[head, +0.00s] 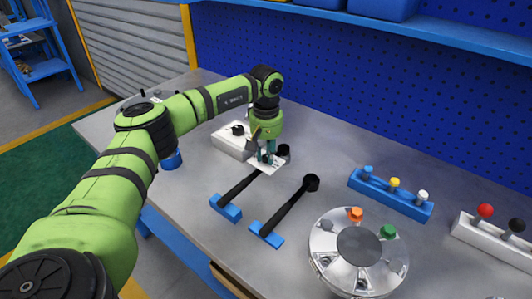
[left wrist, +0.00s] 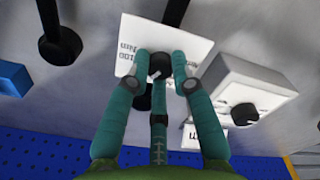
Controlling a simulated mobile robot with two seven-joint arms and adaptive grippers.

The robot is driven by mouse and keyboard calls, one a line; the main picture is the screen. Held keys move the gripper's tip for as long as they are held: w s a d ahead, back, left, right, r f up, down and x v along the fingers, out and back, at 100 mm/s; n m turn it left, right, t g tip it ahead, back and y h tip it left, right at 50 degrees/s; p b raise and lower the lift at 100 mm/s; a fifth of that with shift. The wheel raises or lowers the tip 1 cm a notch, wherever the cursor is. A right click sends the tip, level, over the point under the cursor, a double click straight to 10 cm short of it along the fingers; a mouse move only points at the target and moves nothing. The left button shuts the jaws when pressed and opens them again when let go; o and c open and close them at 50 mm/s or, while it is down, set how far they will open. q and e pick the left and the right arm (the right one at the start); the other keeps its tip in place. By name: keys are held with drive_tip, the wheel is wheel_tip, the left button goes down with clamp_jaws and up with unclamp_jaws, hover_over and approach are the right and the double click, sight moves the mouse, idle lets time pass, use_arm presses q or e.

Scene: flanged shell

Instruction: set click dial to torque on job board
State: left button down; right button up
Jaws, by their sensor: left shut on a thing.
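My left gripper (head: 268,158) is shut on a small black knob (left wrist: 160,65) with a white mark; its teal fingers clasp it from both sides. Behind the knob is a white card (left wrist: 130,45) with "100 Nm" printed on it; the card also shows in the head view (head: 272,168). The card lies across a black wrench (head: 238,188) and hides part of it. I cannot tell if card and knob are joined. A white box (head: 227,143) with a black dial (head: 238,130) stands beside the gripper; the dial also shows in the left wrist view (left wrist: 244,114). My right gripper is not in view.
A second black wrench (head: 290,208) with a blue end lies to the right. A round metal flanged shell (head: 325,245) with coloured caps stands at the front. A blue rack (head: 405,205) and a white rack (head: 465,231) hold coloured knobs. The bench's back middle is clear.

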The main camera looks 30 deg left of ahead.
sight(266, 157)
use_arm(q)
drive_tip(key=c, duration=1.1)
unclamp_jaws()
drive_tip(key=shift+o, duration=0.2)
wheel_tip(266, 157, up, 12)
